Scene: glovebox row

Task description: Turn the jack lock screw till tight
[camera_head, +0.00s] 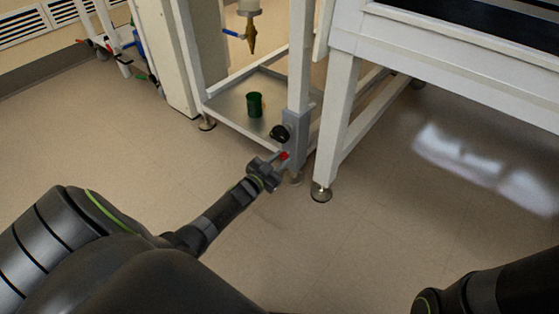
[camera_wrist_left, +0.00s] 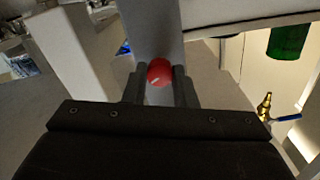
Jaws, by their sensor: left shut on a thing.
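A red round screw head (camera_head: 284,156) sits on a grey bracket (camera_head: 295,140) low on the white frame's front leg. I take it as the jack lock screw. It also shows in the left wrist view (camera_wrist_left: 160,72), with a small pale mark on its face. My left gripper (camera_head: 279,157) reaches it from the front left; in the left wrist view its two fingers stand on either side of the red head, shut on it. A black round knob (camera_head: 279,132) is on the same bracket just above. My right arm shows at the lower right of the head view, but its gripper is out of view.
A dark green cup (camera_head: 254,105) stands on the frame's low shelf (camera_head: 228,108), and a brass valve (camera_head: 252,38) hangs above it. A white table leg (camera_head: 333,130) stands close to the right of the bracket. The floor in front is clear.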

